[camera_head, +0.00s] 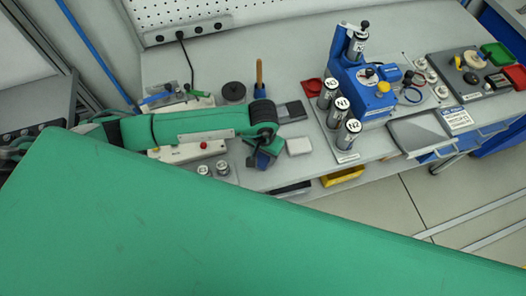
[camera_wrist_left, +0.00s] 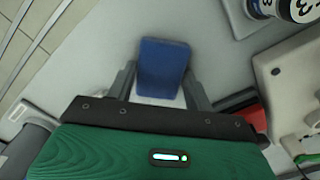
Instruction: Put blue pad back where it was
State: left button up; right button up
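The blue pad (camera_wrist_left: 162,66) is between the two fingers of my left gripper (camera_wrist_left: 160,84) in the left wrist view. The fingers meet its left and right edges, and a pale strip shows below its near edge. In the head view my left gripper (camera_head: 264,157) is over the front part of the workbench, pointing down, with blue of the pad showing at its fingers. I cannot tell how high the pad is above the bench. My right gripper is not in view.
A whitish block (camera_head: 299,146) lies just right of the gripper. Several labelled cylinders (camera_head: 341,107) stand by a blue machine (camera_head: 362,82) further right. Small labelled weights (camera_head: 203,170) sit to the left. A large green surface hides the lower head view.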

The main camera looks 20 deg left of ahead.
aim_at(263, 155)
pick_arm(q)
jog(key=o, duration=0.3)
jog(key=shift+r, duration=0.15)
jog(key=shift+r, duration=0.2)
notch_tip(263, 155, up, 12)
jog(key=b, duration=0.4)
jog(key=shift+f, duration=0.15)
